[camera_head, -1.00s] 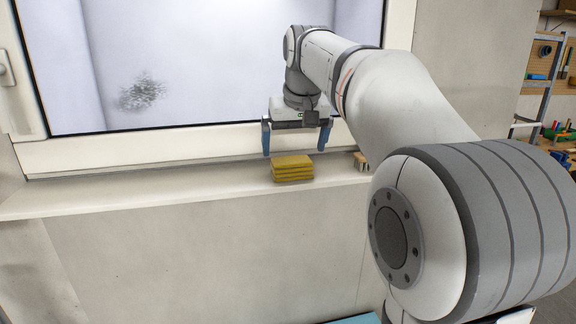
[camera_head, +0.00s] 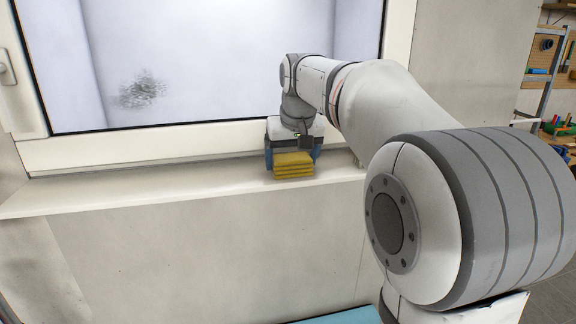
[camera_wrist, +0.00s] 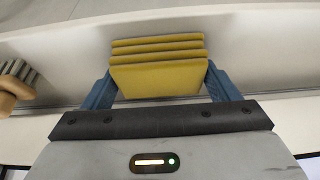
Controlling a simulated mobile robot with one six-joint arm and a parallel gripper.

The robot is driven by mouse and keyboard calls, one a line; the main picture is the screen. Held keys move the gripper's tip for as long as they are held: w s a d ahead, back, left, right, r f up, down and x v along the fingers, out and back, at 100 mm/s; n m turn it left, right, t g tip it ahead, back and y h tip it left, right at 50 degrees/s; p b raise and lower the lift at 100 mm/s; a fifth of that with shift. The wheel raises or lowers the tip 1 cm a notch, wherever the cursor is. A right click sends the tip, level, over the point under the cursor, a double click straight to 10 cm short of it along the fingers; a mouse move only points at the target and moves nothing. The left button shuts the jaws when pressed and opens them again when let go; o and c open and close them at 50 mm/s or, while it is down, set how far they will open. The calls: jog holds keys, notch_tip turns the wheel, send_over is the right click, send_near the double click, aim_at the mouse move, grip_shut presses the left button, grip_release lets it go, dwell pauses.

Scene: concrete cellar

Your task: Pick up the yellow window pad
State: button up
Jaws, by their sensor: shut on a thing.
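The yellow window pad (camera_head: 293,166) is a small stack of several yellow layers on the window sill. My gripper (camera_head: 293,163) is down at the pad, with one blue finger on each side of it. In the wrist view the yellow window pad (camera_wrist: 158,75) fills the space between the blue fingers of my gripper (camera_wrist: 160,88), which are shut on its sides. The pad looks level and still at the sill; whether it touches the sill cannot be told.
The pale sill (camera_head: 150,190) runs below a framed window with a dark smudge (camera_head: 141,92) on the glass. A wooden-handled brush (camera_wrist: 14,88) lies on the sill at the left of the wrist view. The sill left of the pad is clear.

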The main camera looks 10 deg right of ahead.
aim_at(291, 157)
jog(key=shift+c, duration=1.1)
jog(key=shift+r, duration=0.1)
notch_tip(291, 157, up, 10)
jog(key=shift+f+b, duration=0.1)
jog(key=shift+b, duration=0.35)
jog(key=o, duration=0.4)
jog(key=c, duration=0.3)
